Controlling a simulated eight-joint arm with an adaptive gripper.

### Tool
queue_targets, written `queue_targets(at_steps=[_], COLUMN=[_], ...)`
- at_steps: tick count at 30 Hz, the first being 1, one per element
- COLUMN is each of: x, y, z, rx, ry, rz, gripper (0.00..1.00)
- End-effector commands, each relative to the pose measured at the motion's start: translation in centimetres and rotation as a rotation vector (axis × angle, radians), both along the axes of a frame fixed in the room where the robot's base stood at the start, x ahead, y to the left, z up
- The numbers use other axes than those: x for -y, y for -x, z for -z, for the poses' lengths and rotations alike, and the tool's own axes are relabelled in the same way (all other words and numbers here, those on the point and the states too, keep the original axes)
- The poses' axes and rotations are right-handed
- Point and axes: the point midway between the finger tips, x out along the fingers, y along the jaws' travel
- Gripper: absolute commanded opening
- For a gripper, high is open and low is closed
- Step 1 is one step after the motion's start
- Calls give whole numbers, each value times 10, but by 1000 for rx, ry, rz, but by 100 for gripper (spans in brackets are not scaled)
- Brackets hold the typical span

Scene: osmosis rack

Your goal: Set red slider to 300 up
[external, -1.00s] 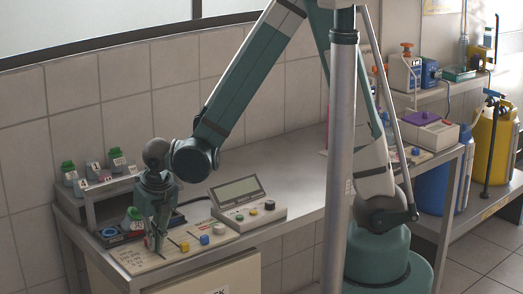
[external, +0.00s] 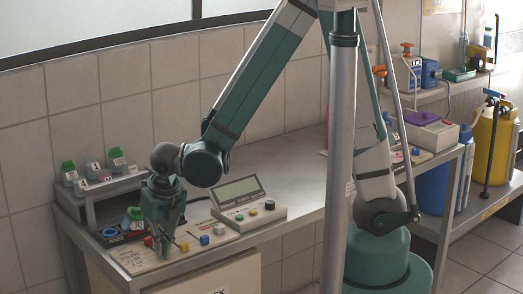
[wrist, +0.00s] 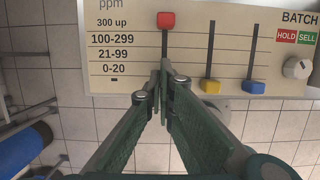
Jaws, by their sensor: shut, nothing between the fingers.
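The red slider (wrist: 166,20) is at the top of its dark slot on the beige panel (wrist: 130,62), level with the printed "300 up" label (wrist: 112,22). In the external view the red slider (external: 148,241) shows just left of my gripper. My gripper (wrist: 163,72) is shut and empty over the lower part of the red slider's slot, apart from the knob. In the external view my gripper (external: 164,256) points down at the panel near its front edge. Its fingertips hide the lower end of the slot.
A yellow slider (wrist: 210,87) and a blue slider (wrist: 254,87) sit low in their slots to the right. A white knob (wrist: 297,68) is further right. A display box (external: 240,203) stands behind the panel, and a small rack (external: 108,183) with green-capped bottles stands at the left.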

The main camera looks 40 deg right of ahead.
Motion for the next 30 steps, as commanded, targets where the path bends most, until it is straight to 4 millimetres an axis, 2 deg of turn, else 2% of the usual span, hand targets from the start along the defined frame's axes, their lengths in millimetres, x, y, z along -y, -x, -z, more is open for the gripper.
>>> queue_targets(at_steps=[3,21,30], x=[0,0,0], y=[2,16,21], z=[-15,-75,-93], rx=[0,0,0], ry=[0,0,0], rz=[1,1,1], gripper=[0,0,0])
